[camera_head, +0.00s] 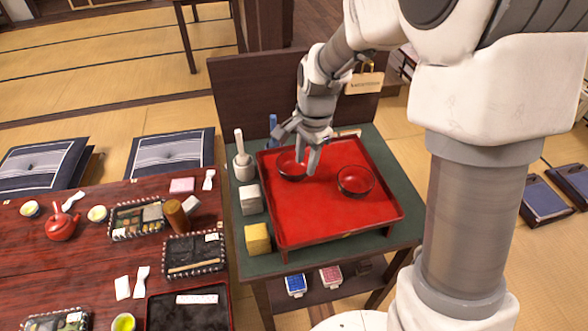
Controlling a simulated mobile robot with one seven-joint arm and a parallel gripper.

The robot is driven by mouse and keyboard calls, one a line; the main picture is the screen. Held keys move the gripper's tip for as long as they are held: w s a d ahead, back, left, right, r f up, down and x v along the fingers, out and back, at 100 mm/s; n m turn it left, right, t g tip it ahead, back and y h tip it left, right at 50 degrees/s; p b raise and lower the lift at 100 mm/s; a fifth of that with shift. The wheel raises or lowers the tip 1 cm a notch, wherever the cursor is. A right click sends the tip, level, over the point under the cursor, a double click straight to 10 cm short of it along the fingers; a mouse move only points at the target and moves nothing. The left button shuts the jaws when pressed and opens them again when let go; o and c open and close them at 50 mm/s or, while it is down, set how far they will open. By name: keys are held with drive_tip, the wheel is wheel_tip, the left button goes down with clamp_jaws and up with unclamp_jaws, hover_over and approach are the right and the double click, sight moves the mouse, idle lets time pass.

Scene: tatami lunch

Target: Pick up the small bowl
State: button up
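Two dark bowls with red insides stand on the red tray (310,222). The left bowl (290,171) is partly hidden by my gripper. The right bowl (355,181) is in full view, near the middle right of the tray. The left one looks slightly smaller, but the cover makes this hard to judge. My gripper (299,153) points down at the left bowl, with its fingers spread apart. One finger comes down at the bowl's right side. I cannot tell whether it touches the rim.
The tray stands on a green-topped side table (400,238). Left of it are a mortar with pestle (243,165), a white block (250,199) and a yellow block (257,238). A dark panel rises behind. A low table (80,270) with lunch boxes and a red teapot (62,224) stands left.

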sight(304, 173)
drive_tip(key=f, duration=0.4)
drive_tip(key=shift+w+a+f+b, duration=0.1)
drive_tip(key=shift+w+f+b, duration=0.1)
drive_tip(key=shift+w+b, duration=0.15)
drive_tip(key=shift+c, duration=0.3)
clamp_jaws()
idle(0.8)
